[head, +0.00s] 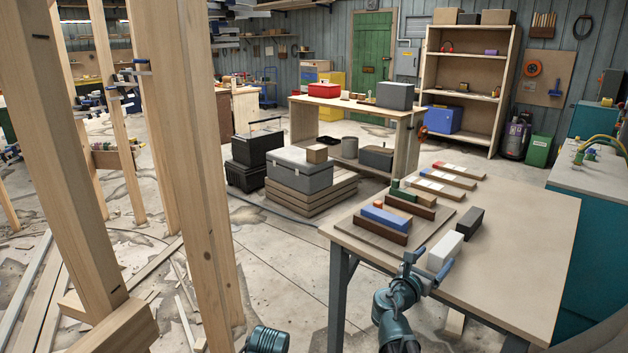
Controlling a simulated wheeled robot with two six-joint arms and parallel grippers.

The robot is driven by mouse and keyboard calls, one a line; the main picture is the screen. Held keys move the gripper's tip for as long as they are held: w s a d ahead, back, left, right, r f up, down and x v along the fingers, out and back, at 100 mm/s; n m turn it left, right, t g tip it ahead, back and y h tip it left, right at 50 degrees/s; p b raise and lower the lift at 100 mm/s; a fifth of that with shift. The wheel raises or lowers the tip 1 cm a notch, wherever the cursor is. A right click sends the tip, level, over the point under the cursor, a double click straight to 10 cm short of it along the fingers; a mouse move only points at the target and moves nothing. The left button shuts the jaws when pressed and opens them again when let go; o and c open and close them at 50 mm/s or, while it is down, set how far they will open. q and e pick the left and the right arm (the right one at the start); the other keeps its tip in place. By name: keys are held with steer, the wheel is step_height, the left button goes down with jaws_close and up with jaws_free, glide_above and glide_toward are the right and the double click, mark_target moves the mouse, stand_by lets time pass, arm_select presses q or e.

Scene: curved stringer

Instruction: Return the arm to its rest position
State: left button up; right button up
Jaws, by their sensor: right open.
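My right arm comes in from the bottom centre. Its gripper (429,264) is over the front left edge of the worktable (500,262), with its two blue fingers apart. The white block (445,250) lies just beyond the fingers; I cannot tell whether they touch it. Nothing is visibly held. A teal rounded part of my own body shows at the bottom, left of the right arm. My left gripper is not in view.
A dark block (469,223) and a brown tray (374,233) with coloured blocks lie on the worktable; its right side is clear. Tall timber posts (190,150) stand at left. A teal cabinet (592,235) stands at right.

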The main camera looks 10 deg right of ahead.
mark_target(446, 244)
steer(key=x, duration=0.8)
steer(key=shift+w+d, duration=0.1)
steer(key=shift+w, duration=0.1)
steer(key=shift+d+f, duration=0.1)
steer(key=shift+f, duration=0.1)
steer(key=shift+r, duration=0.2)
steer(key=shift+f, duration=0.1)
